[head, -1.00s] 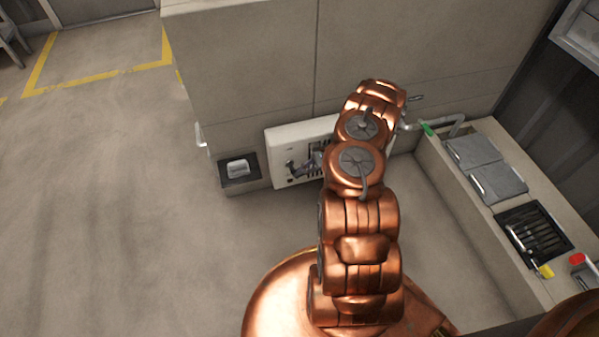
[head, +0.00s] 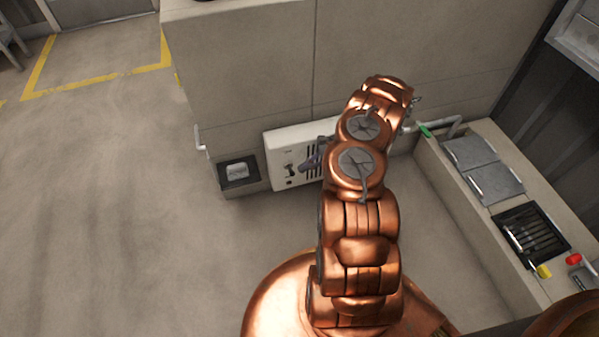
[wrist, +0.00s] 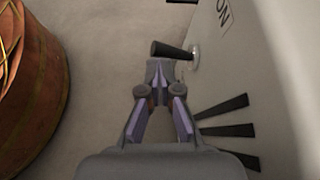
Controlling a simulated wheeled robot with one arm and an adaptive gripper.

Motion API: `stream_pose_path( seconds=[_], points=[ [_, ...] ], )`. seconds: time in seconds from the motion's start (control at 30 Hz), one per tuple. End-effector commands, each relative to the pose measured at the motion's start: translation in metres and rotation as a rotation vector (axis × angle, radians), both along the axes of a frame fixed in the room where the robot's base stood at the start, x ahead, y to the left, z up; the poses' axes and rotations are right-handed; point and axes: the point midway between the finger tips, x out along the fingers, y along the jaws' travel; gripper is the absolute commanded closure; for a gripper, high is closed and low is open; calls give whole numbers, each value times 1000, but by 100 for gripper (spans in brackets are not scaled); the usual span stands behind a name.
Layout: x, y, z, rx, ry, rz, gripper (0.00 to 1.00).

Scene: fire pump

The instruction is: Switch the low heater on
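The low heater is a white panel (head: 282,148) low on the grey wall, with dark vent slots and a small dark switch (head: 290,170) on its left part. In the wrist view the switch is a black lever (wrist: 171,50) on a pale round base (wrist: 194,57), sticking out from the panel face near printed letters "ON" (wrist: 224,13). My gripper (wrist: 160,68) has its fingertips together, with nothing visible between them. The tips appear just below the lever in the picture; I cannot tell if they touch it.
Black vent slots (wrist: 228,131) lie right of my fingers. A dark wall box (head: 239,172) is left of the heater. A low counter (head: 470,224) with grey lids and a grill runs along the right. The floor on the left is clear.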

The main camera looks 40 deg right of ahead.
Motion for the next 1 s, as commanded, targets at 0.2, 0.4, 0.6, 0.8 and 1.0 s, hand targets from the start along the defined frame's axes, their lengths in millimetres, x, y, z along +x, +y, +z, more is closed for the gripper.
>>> stream_pose_path(
  seconds=[0.2, 0.4, 0.6, 0.8, 1.0],
  points=[
    [-15, -39, 16, -12, 4, -5, 100],
    [-26, -64, 28, -13, 10, -7, 100],
    [-31, -74, 34, -13, 13, -4, 100],
    [-32, -75, 34, -13, 14, -4, 100],
    [-32, -75, 34, -13, 14, -4, 100]
  ],
)
